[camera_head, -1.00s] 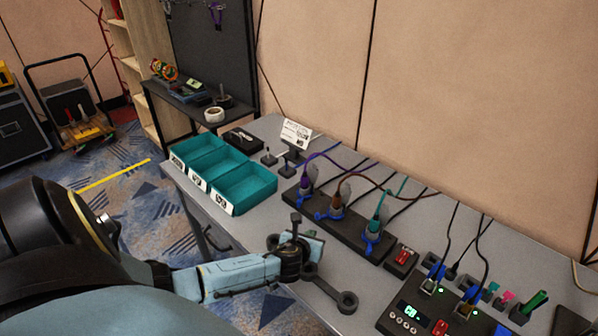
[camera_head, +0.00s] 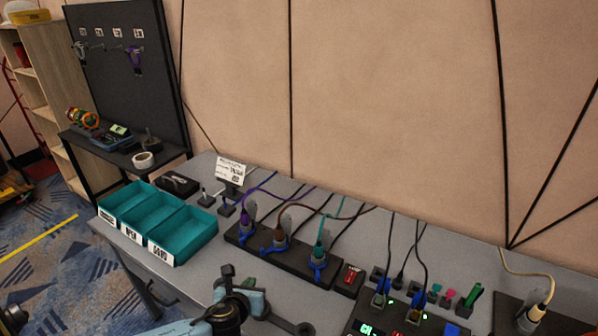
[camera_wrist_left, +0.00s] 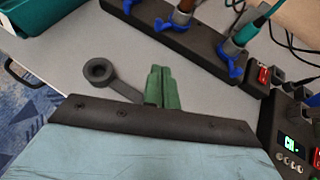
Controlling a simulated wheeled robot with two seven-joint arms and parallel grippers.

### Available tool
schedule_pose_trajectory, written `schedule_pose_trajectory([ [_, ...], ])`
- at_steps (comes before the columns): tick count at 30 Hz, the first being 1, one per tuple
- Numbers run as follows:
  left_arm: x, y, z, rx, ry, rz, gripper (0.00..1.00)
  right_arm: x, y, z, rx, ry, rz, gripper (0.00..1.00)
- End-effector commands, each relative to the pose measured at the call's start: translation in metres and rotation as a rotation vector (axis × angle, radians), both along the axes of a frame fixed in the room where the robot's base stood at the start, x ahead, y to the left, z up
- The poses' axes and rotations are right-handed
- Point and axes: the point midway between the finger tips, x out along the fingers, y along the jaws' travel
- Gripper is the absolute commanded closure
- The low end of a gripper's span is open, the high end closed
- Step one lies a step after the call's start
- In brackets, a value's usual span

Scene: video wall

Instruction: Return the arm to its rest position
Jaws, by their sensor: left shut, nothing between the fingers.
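My left gripper (camera_head: 258,303) is low in the head view, over the front part of the grey table (camera_head: 200,284). In the left wrist view its green fingers (camera_wrist_left: 163,87) are shut together with nothing between them. A dark tool with a ring end (camera_wrist_left: 98,70) shows beside the fingers, over the table; its other end is hidden behind the gripper body. The ring also shows at the bottom of the head view (camera_head: 303,328). I cannot tell whether the fingers touch the tool. My right gripper is in neither view.
Teal bins (camera_head: 185,232) stand at the table's left end. A black connector strip (camera_head: 270,252) with blue-clamped plugs runs behind the gripper. A black control box (camera_head: 372,327) with cables is to the right. A small sign (camera_head: 231,171) stands near the wall.

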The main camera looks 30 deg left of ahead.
Motion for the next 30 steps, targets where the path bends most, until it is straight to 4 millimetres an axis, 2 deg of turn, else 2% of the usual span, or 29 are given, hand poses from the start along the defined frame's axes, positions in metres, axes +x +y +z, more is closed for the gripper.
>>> schedule_pose_trajectory([
  [6, -0.002, -0.003, 0.000, -0.028, -0.006, 0.019, 1.00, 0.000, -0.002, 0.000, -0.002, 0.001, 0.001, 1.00],
  [10, -0.016, -0.022, 0.003, -0.224, -0.039, 0.159, 1.00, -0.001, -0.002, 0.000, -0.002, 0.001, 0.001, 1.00],
  [14, -0.047, -0.054, 0.010, -0.601, -0.092, 0.465, 1.00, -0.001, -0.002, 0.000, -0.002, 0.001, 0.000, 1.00],
  [18, -0.089, -0.087, 0.024, -1.019, -0.140, 0.881, 1.00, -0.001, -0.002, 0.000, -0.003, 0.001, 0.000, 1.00],
  [21, -0.115, -0.106, 0.036, -1.243, -0.164, 1.154, 1.00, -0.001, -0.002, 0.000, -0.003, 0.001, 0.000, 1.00],
  [24, -0.136, -0.119, 0.046, -1.391, -0.179, 1.371, 1.00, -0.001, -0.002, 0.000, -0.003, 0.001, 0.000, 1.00],
  [30, -0.167, -0.138, 0.065, -1.569, -0.204, 1.696, 1.00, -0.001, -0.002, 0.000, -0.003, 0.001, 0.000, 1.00],
])
